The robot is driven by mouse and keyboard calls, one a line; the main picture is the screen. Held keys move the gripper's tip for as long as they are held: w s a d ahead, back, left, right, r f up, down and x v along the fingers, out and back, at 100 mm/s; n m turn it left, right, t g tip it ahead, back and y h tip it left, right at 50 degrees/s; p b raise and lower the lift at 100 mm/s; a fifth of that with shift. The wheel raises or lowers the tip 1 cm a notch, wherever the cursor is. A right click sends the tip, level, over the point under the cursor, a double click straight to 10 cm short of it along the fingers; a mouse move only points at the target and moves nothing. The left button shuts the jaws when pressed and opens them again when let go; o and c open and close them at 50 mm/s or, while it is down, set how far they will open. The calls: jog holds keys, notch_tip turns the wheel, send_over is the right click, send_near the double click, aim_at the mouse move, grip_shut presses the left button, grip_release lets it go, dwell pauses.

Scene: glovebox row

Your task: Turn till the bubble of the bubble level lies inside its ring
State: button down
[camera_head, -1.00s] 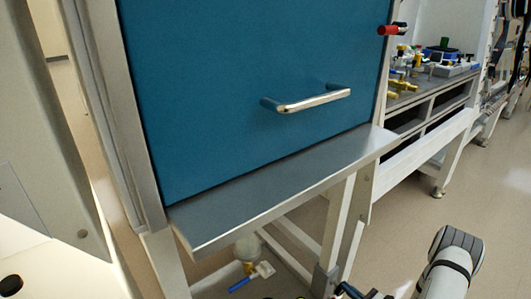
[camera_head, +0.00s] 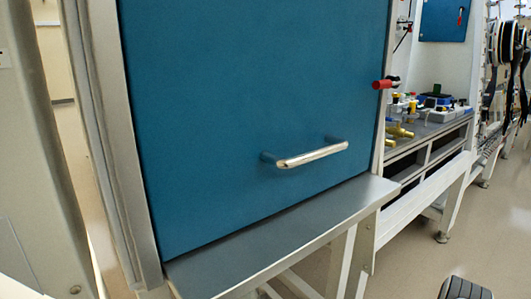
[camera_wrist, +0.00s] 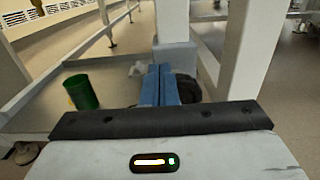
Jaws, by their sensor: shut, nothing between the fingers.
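I cannot make out the bubble level, its bubble or its ring in either view. My gripper (camera_wrist: 160,70) shows in the wrist view as two blue fingers side by side, shut with nothing between them. It points toward the floor area under a white-legged frame and touches nothing that I can see.
A blue door panel (camera_head: 250,80) with a metal handle (camera_head: 312,154) stands above a grey ledge (camera_head: 285,240). A red-gripped lever (camera_head: 382,84) sits at its right edge. A bench with yellow fittings (camera_head: 399,131) stands behind. A green bin (camera_wrist: 81,92) is left of the fingers.

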jog(key=v, duration=0.6)
dwell(0.3)
jog(key=shift+r, duration=0.2)
